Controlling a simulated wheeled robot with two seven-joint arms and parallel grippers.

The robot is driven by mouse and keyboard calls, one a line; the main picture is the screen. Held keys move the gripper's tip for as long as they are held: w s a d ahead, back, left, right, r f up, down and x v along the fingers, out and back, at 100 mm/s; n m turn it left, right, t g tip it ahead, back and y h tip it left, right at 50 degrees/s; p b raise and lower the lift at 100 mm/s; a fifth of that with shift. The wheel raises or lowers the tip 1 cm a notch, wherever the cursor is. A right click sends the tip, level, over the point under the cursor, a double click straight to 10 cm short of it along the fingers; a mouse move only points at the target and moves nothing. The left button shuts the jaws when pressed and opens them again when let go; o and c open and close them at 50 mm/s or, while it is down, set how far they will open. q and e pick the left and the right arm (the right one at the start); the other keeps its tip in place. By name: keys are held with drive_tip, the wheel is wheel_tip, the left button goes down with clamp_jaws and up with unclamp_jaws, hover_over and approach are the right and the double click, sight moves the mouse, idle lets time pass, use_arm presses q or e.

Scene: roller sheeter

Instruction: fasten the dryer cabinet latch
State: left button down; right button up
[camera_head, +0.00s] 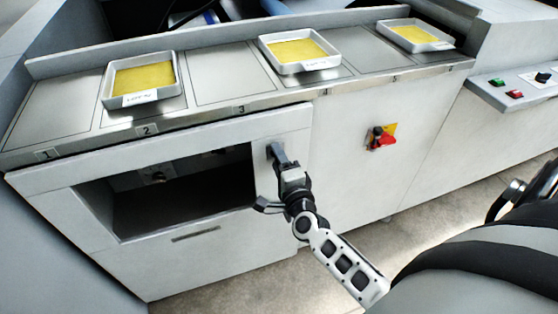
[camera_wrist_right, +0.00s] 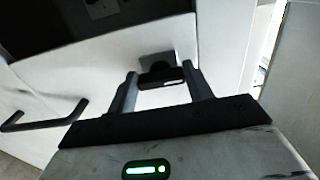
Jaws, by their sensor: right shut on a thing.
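The dryer cabinet (camera_head: 290,122) is a pale box with a dark open window in its front. At the right side of this front, my right gripper (camera_head: 277,153) is against a small dark latch, which it mostly hides in the head view. In the right wrist view, the black latch (camera_wrist_right: 160,73) sits on a grey metal plate (camera_wrist_right: 158,57), between the two fingers of my right gripper (camera_wrist_right: 163,88). The gripper is shut on the latch. How far the latch is turned cannot be told. My left gripper is not in view.
Trays of yellow sheets (camera_head: 145,80) (camera_head: 298,50) (camera_head: 414,36) stand on the numbered counter above. A red and yellow switch (camera_head: 381,137) is on the panel to the right. A dark bar handle (camera_wrist_right: 45,118) juts out at left in the wrist view. The floor in front is clear.

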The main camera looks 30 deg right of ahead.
drive_tip(key=o, duration=1)
drive_tip(key=shift+s, duration=0.1)
drive_tip(key=b+v, duration=0.1)
drive_tip(key=v, duration=1.4)
drive_tip(key=shift+s, duration=0.4)
drive_tip(key=s+a+f+n+g+y, duration=0.1)
drive_tip(key=a+f+n+g+y, duration=0.1)
drive_tip(key=n, duration=0.5)
drive_tip(key=a+f+n+g+y, duration=0.2)
drive_tip(key=a+n, duration=0.3)
drive_tip(key=n, duration=0.3)
drive_tip(key=s+a+f+n+g+y, duration=0.1)
drive_tip(key=a+f+n+g+y, duration=0.1)
drive_tip(key=n, duration=0.6)
drive_tip(key=shift+s+a+f+g+y, duration=0.1)
drive_tip(key=shift+s+a+g+y, duration=0.1)
drive_tip(key=shift+a+y, duration=0.35)
drive_tip(key=shift+s+a+f+g+y, duration=0.1)
drive_tip(key=shift+s+a+g+y, duration=0.15)
drive_tip(key=shift+a, duration=0.45)
